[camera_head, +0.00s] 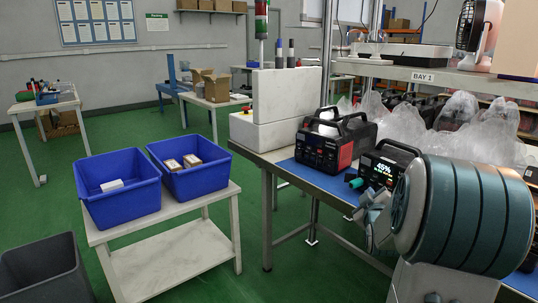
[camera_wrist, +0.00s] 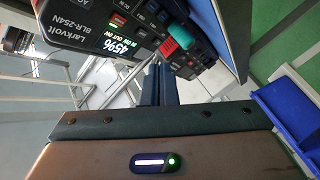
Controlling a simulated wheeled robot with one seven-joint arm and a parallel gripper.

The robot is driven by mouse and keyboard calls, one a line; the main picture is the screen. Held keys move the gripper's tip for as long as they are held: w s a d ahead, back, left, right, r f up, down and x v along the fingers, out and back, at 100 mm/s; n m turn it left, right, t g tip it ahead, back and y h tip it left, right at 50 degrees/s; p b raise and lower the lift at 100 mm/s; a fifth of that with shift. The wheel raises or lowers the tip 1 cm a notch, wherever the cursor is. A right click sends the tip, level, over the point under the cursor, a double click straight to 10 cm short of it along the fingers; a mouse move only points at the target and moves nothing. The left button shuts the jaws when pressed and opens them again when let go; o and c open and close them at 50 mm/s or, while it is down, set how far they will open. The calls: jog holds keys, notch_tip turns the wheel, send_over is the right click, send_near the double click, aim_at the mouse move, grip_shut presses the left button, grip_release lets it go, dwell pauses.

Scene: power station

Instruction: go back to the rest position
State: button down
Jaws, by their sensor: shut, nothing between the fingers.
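My gripper (camera_head: 368,212) is shut and empty. It is in front of the power station (camera_head: 388,168), low near the table's front edge. In the wrist view its dark fingers (camera_wrist: 160,80) are together, just below the power station (camera_wrist: 105,25). The station's lit screen reads 45%. A teal plug-like piece (camera_head: 354,182) sits at the station's front left; it also shows in the wrist view (camera_wrist: 184,37), beside a red piece (camera_wrist: 168,47). My arm hides the station's right part in the head view.
A second power station (camera_head: 330,142), black and red, stands left on the blue mat beside white blocks (camera_head: 268,130). Two blue bins (camera_head: 120,205) sit on a low white table (camera_head: 215,204); a grey bin (camera_head: 50,272) stands at bottom left. Plastic bags (camera_head: 405,125) lie behind. Green floor is free between the tables.

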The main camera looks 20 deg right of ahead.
jog(key=s+a+r+m+g+y+p, duration=0.1)
jog(key=s+a+r+g+y+p, duration=0.15)
jog(key=a+r+p, duration=0.5)
jog(key=s+a+r+m+g+y+p, duration=0.1)
jog(key=s+a+r+g+y+p, duration=0.3)
jog(key=a, duration=0.6)
jog(key=s+a+r+m+g+p, duration=0.1)
jog(key=s+a+r+g+p, duration=0.1)
jog(key=s+a+p, duration=0.4)
jog(key=s+a+r+m+g+y+p, duration=0.1)
jog(key=s+a+r+g+p, duration=0.2)
jog(key=s, duration=0.9)
jog(key=a+g+p, duration=0.1)
jog(key=a+p, duration=0.2)
jog(key=a, duration=0.2)
jog(key=shift+s+a+r, duration=0.15)
jog(key=shift+a+r, duration=0.15)
jog(key=shift+r, duration=0.05)
jog(key=shift+y, duration=0.25)
